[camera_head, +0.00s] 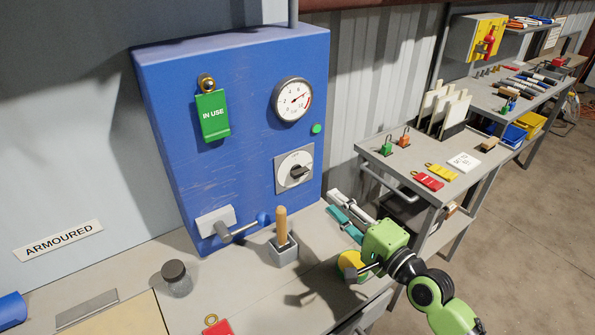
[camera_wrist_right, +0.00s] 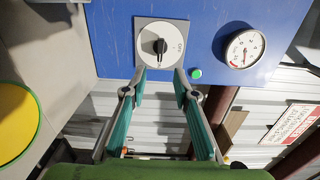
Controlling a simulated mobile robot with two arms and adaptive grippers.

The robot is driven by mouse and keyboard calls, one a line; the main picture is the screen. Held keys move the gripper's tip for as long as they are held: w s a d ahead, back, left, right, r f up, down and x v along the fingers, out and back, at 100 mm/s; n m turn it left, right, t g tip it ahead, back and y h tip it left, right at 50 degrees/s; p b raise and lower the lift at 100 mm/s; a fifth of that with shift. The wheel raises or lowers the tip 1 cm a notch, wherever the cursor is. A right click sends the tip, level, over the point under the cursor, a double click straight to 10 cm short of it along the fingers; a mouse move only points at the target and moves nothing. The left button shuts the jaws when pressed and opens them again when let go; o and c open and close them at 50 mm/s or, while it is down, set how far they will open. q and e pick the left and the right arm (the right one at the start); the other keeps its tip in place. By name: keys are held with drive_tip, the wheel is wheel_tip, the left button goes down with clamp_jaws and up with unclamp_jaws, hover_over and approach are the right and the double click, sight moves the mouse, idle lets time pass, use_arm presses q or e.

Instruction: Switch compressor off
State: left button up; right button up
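The compressor panel is a blue box (camera_head: 235,160) on the bench. Its rotary switch has a black knob (camera_head: 299,172) on a white dial with a grey plate. In the right wrist view the knob (camera_wrist_right: 160,46) sits just beyond the fingertips; the dial lettering is too small to read surely. A green lamp (camera_head: 316,128) shows beside the gauge (camera_head: 292,100), whose needle is off zero. A green "IN USE" tag (camera_head: 213,115) hangs from a brass knob. My right gripper (camera_head: 333,203) is open and empty, with fingers (camera_wrist_right: 158,82) either side of the knob's line, apart from it. My left gripper is not in view.
A side bench (camera_head: 400,165) with red and yellow tags stands at the right. Open floor lies at far right.

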sight(301, 175)
drive_tip(key=x, duration=0.8)
drive_tip(key=shift+a+r+p, duration=0.1)
drive_tip(key=shift+p, duration=0.2)
drive_tip(key=x, duration=0.3)
drive_tip(key=shift+w+a, duration=0.1)
drive_tip(key=shift+w, duration=0.1)
drive_tip(key=shift+w+a, duration=0.3)
drive_tip(key=shift+w, duration=0.15)
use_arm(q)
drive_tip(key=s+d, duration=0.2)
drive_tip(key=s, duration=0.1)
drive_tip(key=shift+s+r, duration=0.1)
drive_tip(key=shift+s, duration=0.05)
use_arm(e)
clamp_jaws()
